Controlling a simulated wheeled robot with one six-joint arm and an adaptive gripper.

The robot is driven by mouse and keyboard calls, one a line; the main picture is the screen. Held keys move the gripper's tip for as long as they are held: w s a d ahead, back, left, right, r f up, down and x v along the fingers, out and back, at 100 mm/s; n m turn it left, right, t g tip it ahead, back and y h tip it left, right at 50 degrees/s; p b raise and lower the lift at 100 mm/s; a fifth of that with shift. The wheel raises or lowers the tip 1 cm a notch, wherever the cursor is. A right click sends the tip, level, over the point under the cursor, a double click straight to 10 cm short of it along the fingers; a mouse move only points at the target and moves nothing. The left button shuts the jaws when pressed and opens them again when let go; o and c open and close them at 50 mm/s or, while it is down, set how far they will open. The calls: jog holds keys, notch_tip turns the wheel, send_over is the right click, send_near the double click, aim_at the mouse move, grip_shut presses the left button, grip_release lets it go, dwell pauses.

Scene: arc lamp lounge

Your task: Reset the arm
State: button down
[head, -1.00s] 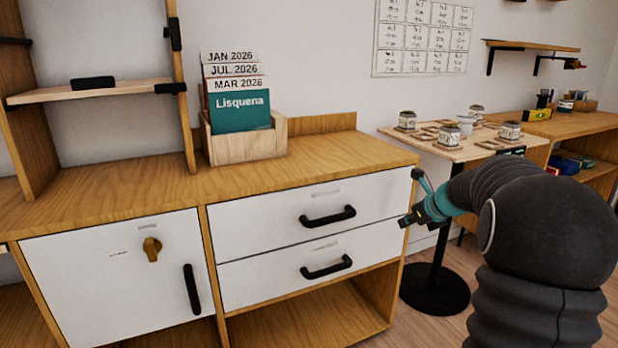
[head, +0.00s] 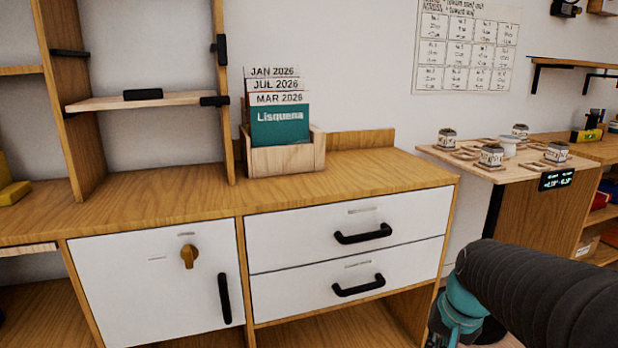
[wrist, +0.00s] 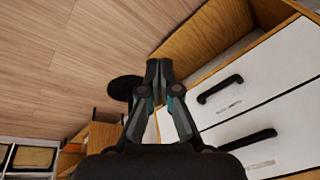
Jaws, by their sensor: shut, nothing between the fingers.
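My arm reaches in from the lower right of the head view, and its teal wrist part shows at the bottom edge, in front of the right end of the cabinet. The fingertips are cut off there. In the wrist view my gripper (wrist: 159,68) is shut and empty, its two fingertips together. Behind it are the wood floor (wrist: 75,50) and the white drawer fronts (wrist: 255,100) to the right. No gap shows between the fingers.
A wooden cabinet (head: 150,205) has a white door (head: 130,295) and two closed drawers with black handles (head: 362,234). A file box (head: 285,160) stands on top. A small table (head: 455,158) with several jars (head: 491,155) stands at the right.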

jog(key=s+a+r+n+t, duration=0.1)
jog(key=s+a+r+n, duration=0.1)
jog(key=s, duration=0.3)
jog(key=s+a+r+n+t, duration=0.1)
jog(key=s+a+r+n, duration=0.1)
jog(key=s, duration=0.4)
jog(key=shift+a+n+h, duration=0.3)
jog(key=shift+a+n, duration=0.3)
jog(key=shift+a, duration=0.65)
